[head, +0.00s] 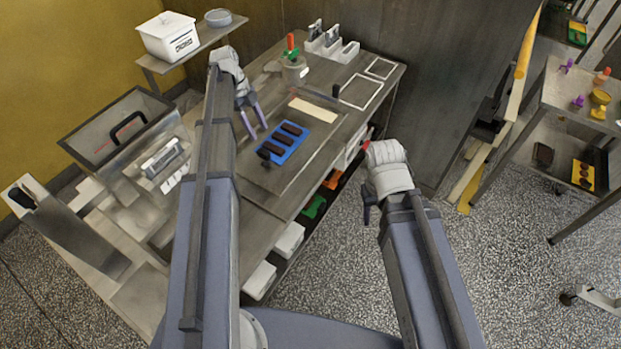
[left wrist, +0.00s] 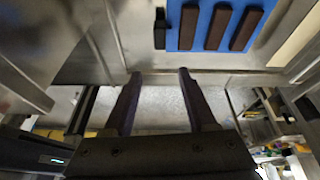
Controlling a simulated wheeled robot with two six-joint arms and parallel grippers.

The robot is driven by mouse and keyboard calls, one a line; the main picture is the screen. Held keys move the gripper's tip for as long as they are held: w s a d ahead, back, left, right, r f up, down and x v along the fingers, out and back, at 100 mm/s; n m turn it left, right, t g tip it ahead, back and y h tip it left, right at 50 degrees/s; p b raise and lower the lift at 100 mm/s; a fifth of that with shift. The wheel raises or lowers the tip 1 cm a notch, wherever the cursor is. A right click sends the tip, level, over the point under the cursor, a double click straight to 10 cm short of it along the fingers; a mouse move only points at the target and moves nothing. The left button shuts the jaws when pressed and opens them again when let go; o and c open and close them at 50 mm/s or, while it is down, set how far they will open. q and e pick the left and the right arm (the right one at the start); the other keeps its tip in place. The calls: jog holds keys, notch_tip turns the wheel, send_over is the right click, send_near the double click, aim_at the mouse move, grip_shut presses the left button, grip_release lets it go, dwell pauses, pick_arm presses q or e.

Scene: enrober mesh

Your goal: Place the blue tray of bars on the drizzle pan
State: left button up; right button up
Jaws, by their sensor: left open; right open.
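The blue tray (head: 289,153) with several dark brown bars lies on the metal worktable, a small black grip at its near-left end. It also shows at the top of the left wrist view (left wrist: 201,28), its black grip (left wrist: 160,28) to the left. My left gripper (head: 257,133) is open and empty, just left of the tray and apart from it. Its two fingers (left wrist: 160,72) are spread in the left wrist view. My right gripper (head: 367,207) is open, beyond the table's right edge. I cannot tell for sure which flat metal surface is the drizzle pan.
A cream strip (head: 313,110) lies behind the tray. Two pale rectangular frames (head: 360,91) are marked at the table's far right. A pot (head: 294,70) and white holders (head: 332,44) stand at the back. Shelves with bins lie below.

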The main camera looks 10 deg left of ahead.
pick_arm(q)
jog(key=s+d+n+y, duration=0.2)
jog(key=s+d+n, duration=0.6)
jog(key=s+d, duration=0.3)
jog(key=s+d+f+n+t+y, duration=0.1)
jog(key=s+d+n+y, duration=0.2)
jog(key=s+d+n, duration=0.6)
jog(key=s+d, duration=0.2)
jog(key=d, duration=0.5)
jog(key=shift+f, duration=0.15)
jog(key=shift+w+d, duration=0.1)
jog(key=shift+d, duration=0.3)
jog(key=shift+o, duration=0.4)
